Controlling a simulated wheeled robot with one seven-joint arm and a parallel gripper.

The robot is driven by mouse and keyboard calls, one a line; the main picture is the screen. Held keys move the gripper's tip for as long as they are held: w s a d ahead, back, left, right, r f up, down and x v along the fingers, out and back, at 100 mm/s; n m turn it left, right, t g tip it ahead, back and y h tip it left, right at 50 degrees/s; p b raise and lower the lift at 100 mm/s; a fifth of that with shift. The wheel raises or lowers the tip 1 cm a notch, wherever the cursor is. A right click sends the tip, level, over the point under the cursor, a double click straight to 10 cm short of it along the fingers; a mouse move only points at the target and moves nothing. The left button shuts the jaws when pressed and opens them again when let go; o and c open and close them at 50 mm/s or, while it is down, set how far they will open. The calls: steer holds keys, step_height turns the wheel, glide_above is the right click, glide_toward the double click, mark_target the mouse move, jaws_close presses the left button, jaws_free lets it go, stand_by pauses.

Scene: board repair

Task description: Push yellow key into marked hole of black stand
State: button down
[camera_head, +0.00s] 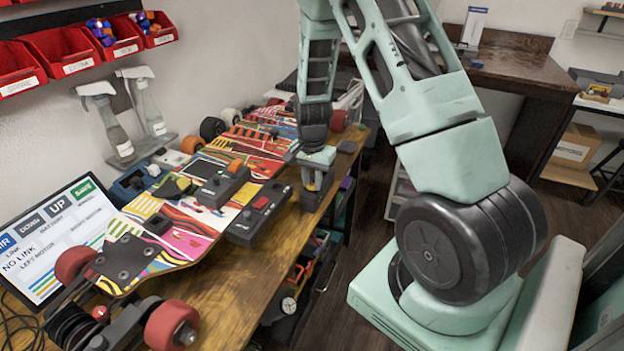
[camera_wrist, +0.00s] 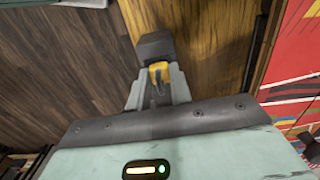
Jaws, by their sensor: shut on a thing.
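My gripper (camera_head: 313,196) points down over the right edge of the wooden bench. In the wrist view, its grey fingers (camera_wrist: 157,84) are shut on a small yellow piece, which I take for the yellow key (camera_wrist: 158,71); the fingers hide most of it. A dark block (camera_wrist: 155,46) shows at the fingertips; I cannot tell whether it is part of the fingers or a separate thing. A small dark block (camera_head: 346,146) lies on the bench edge behind my gripper and may be the black stand. No marked hole can be made out.
A colourful skateboard deck (camera_head: 185,235) with red wheels covers much of the bench (camera_head: 215,285). Two black boxes (camera_head: 222,186) (camera_head: 258,212) sit left of my gripper. A screen (camera_head: 55,235), spray bottles (camera_head: 150,105) and red bins (camera_head: 68,50) are further left.

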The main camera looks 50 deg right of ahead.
mark_target(312, 176)
steer(key=c, duration=0.9)
jaws_free()
steer(key=shift+r, duration=0.15)
steer(key=shift+r+p, duration=1.2)
steer(key=shift+p, duration=0.05)
steer(key=shift+r, duration=0.15)
steer(key=shift+r+p, duration=2.6)
steer(key=shift+r, duration=0.4)
